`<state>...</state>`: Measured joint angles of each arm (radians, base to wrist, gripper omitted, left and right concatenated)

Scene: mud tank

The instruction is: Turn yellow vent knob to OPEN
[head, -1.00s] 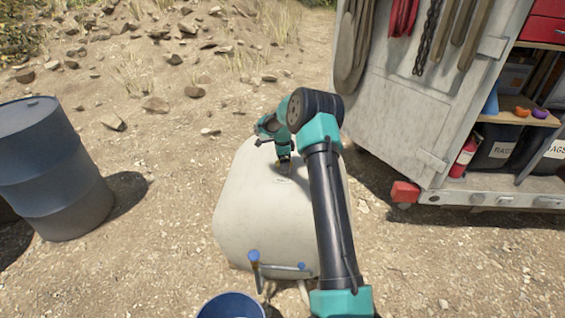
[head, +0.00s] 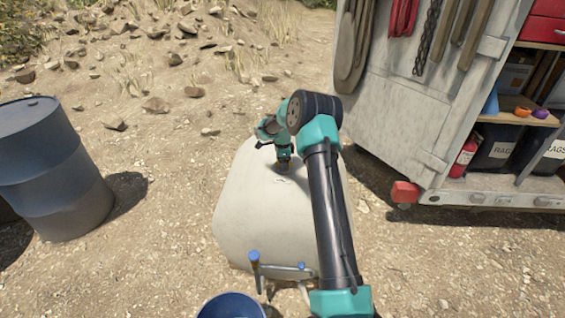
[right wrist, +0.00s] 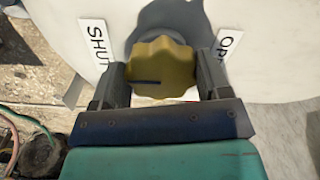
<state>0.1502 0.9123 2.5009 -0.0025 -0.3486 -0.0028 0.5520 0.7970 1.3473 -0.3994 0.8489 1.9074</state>
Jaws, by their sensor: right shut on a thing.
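The yellow vent knob (right wrist: 160,66) fills the middle of the right wrist view. It has a scalloped edge and a dark pointer line that lies on its left half, toward the SHUT label (right wrist: 92,45). The OPEN label (right wrist: 229,45) is partly hidden at the right. My right gripper (right wrist: 162,78) is shut on the knob, one finger on each side. In the head view my right gripper (head: 283,163) is at the top of the pale tank (head: 245,215), and the knob is mostly hidden there. My left gripper is not in view.
A blue bucket (head: 232,306) stands in front of the tank, below a blue-handled fitting (head: 280,268). A dark blue drum (head: 52,170) stands at the left. A trailer with an open door (head: 415,110) is at the right. Bare ground lies between drum and tank.

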